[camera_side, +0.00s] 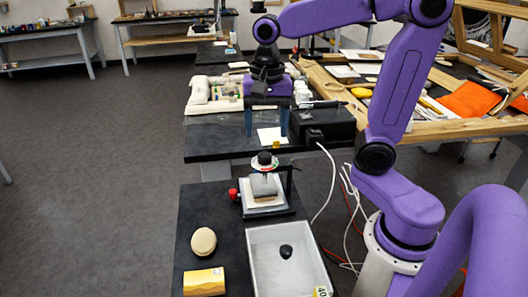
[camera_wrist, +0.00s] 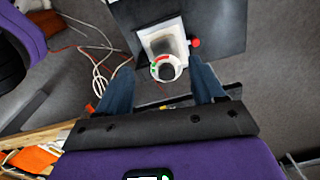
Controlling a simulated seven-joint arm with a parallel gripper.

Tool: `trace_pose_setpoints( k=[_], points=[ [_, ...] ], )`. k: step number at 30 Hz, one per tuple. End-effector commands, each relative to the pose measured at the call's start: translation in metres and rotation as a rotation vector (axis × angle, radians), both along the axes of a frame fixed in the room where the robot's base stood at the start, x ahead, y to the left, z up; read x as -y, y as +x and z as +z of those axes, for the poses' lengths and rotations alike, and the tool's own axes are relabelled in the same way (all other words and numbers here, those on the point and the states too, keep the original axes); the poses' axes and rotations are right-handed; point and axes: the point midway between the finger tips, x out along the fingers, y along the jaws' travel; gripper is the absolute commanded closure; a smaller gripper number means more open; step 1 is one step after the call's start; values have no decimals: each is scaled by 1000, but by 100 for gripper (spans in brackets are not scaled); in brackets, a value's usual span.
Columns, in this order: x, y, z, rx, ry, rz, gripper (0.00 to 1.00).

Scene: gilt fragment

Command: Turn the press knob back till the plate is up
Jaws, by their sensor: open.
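The small press stands on the near black table, with a pale base (camera_side: 262,207) and a dark upright at its right. Its round black press knob (camera_side: 264,158) sits on top, over a ring with red and green marks. A pale plate (camera_side: 264,183) shows below the knob, close over a brownish piece; I cannot tell whether they touch. My gripper (camera_side: 266,128) is open and empty, pointing down above the knob and apart from it. In the wrist view, the knob (camera_wrist: 167,72) appears between the fingertips of my gripper (camera_wrist: 163,66).
A red side knob (camera_side: 233,194) sticks out left of the press. In front are a grey tray (camera_side: 318,283) with a dark lump (camera_side: 286,252), a round cream object (camera_side: 203,241) and a yellow box (camera_side: 204,282). A black box (camera_side: 325,124) stands on the table behind.

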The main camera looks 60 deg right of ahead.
Motion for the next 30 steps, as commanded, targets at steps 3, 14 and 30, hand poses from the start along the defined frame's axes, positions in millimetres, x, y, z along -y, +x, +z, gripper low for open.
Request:
trace_pose_setpoints(
  k=[3, 14, 30],
  points=[
    [14, 19, 13, -2, 2, -297, 32],
    [56, 49, 42, -10, 2, -1031, 32],
    [64, 51, 1, -17, -2, -1161, 32]
  ],
)
